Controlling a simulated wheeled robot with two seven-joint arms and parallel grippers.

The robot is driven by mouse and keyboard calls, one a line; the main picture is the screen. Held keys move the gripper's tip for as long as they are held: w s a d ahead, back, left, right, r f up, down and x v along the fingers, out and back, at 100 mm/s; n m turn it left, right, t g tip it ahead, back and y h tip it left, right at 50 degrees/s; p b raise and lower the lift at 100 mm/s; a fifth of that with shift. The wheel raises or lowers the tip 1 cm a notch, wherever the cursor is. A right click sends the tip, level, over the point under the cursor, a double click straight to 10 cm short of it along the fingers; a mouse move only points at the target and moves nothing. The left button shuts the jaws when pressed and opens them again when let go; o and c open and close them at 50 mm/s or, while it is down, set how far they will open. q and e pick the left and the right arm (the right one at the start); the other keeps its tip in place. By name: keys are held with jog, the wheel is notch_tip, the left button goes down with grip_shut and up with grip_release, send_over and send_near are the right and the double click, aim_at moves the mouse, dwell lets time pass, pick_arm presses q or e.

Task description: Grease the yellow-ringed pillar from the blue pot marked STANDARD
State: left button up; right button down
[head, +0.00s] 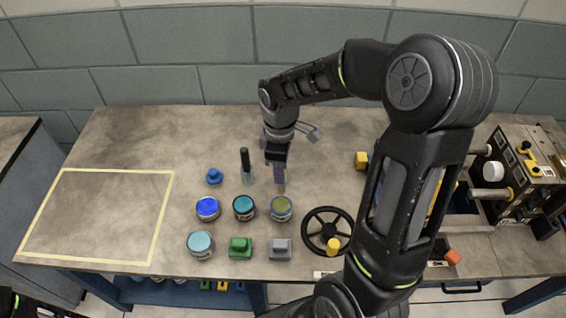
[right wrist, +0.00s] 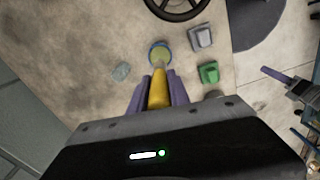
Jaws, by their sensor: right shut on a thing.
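My right gripper (head: 280,180) is shut on a slim yellow tool (right wrist: 158,90), probably a brush. In the right wrist view the tool points at the olive-topped pot (right wrist: 160,53). In the head view its tip is just above and behind that pot (head: 281,208); I cannot tell contact. A bright blue pot (head: 207,208) stands to the left, with a teal pot (head: 243,207) between and a pale blue pot (head: 200,244) in front. No pot marking is readable. The mould (head: 515,170) at right has pillars (head: 490,195); ring colours are unclear. My left gripper (right wrist: 280,82) shows small at the wrist view's right edge.
A dark-handled tool (head: 246,163) stands behind the teal pot. A blue knobbed thing (head: 214,176), a green block (head: 240,247), a grey block (head: 280,248) and a black handwheel (head: 328,231) are nearby. The yellow-taped area (head: 100,215) at left is empty.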

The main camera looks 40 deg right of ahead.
aim_at(281, 187)
jog(key=shift+s, duration=0.1)
